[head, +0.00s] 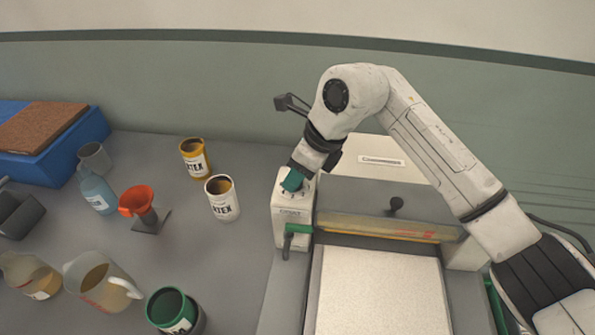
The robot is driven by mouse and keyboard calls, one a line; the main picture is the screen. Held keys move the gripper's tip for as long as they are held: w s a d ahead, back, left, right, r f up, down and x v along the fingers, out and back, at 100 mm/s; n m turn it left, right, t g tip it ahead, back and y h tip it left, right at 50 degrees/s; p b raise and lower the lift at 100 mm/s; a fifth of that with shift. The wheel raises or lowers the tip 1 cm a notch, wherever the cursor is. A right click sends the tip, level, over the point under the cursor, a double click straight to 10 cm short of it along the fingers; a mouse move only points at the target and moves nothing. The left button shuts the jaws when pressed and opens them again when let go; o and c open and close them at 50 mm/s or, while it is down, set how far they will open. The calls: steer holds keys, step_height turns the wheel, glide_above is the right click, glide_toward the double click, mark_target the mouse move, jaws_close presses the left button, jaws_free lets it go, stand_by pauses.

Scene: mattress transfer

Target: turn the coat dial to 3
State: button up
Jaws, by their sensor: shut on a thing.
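The coat dial sits on top of the white control box (291,224) at the left end of the coating machine. Green (292,181) shows at the tip of my gripper (296,180), which points down onto the top of the box. My gripper is shut on the dial there. The fingers and wrist hide most of the dial, so its pointer and the number it stands at cannot be read. Small dark marks show on the box top around it. Lettering on the box front looks like "COAT".
A pale sheet (378,290) lies on the machine bed.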

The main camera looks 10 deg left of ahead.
steer(key=m, duration=0.2)
steer(key=m+t, duration=0.1)
steer(key=shift+m+t+h, duration=0.3)
steer(key=shift+m, duration=0.1)
steer(key=m, duration=0.2)
steer(key=m+t+h, duration=0.1)
steer(key=m, duration=0.1)
steer(key=shift+s+a+m+b, duration=0.15)
steer(key=shift+m+b, duration=0.15)
steer(key=shift+b, duration=0.1)
steer(key=m+t+h+b, duration=0.1)
steer(key=m+h+b, duration=0.1)
steer(key=m, duration=0.3)
steer(key=shift+a, duration=0.1)
steer(key=shift+m+h+b, duration=0.7)
steer(key=shift+m+b, duration=0.3)
steer(key=shift+m, duration=0.7)
steer(key=shift+r, duration=0.1)
steer(key=o, duration=1)
